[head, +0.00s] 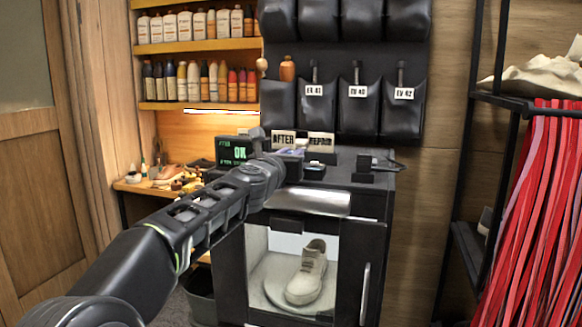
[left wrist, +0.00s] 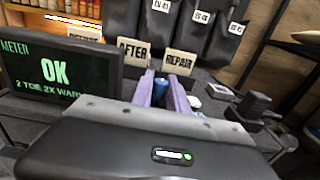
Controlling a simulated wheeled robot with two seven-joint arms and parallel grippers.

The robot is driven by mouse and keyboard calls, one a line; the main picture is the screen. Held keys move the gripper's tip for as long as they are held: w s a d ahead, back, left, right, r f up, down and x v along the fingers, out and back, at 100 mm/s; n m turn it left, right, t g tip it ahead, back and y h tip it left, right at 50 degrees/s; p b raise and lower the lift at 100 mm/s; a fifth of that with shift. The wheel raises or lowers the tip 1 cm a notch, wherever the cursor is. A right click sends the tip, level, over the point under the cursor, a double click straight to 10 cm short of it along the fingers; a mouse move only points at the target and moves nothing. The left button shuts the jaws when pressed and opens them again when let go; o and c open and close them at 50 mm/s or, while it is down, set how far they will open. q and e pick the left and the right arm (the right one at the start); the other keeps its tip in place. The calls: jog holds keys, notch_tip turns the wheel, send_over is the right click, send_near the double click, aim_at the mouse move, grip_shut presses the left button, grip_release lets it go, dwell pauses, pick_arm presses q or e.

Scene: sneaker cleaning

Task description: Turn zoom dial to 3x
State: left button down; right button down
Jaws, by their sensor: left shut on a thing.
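My left gripper (head: 292,154) reaches over the top of the black cabinet (head: 375,205) from the left. In the left wrist view its two lavender fingers (left wrist: 170,92) are close together around a small blue piece, which looks like the dial (left wrist: 161,88). The fingers hide most of it, so I cannot read its setting. The meter screen (left wrist: 65,76) at left reads "OK", with "2 TOE 2X" and a cut-off word below; it also shows in the head view (head: 233,152). My right gripper is not in view.
"AFTER" (left wrist: 133,50) and "REPAIR" (left wrist: 181,62) signs stand behind the fingers. A dark round knob (left wrist: 255,104) on a black block sits to the right. A pale sneaker (head: 308,272) stands inside the cabinet behind its window. Black hanging pockets (head: 345,105) are on the wall above.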

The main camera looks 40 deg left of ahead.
pick_arm(q)
jog(key=m+h, duration=0.1)
jog(key=h+b, duration=0.1)
jog(key=shift+a+f+m+t+h, duration=0.2)
jog(key=shift+m+t+h, duration=0.1)
jog(key=shift+m+h, duration=0.1)
jog(key=shift+r+m+h, duration=0.15)
jog(key=shift+m+h, duration=0.25)
jog(key=shift+h, duration=0.2)
jog(key=shift+m+h, duration=0.4)
jog(key=shift+h, duration=0.2)
jog(key=h, duration=0.1)
jog(key=m+h+p, duration=0.1)
jog(key=shift+r+m+h, duration=0.25)
jog(key=shift+m+h, duration=0.05)
jog(key=shift+d+m+h+p, duration=0.1)
jog(key=shift+m+h+p, duration=0.4)
jog(key=shift+h+p, duration=0.4)
jog(key=shift+f+m+h+p, duration=0.1)
jog(key=shift+m+h+p, duration=0.2)
jog(key=shift+p, duration=0.2)
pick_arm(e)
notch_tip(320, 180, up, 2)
pick_arm(q)
jog(key=shift+d, duration=0.1)
jog(key=c, duration=1.3)
grip_release()
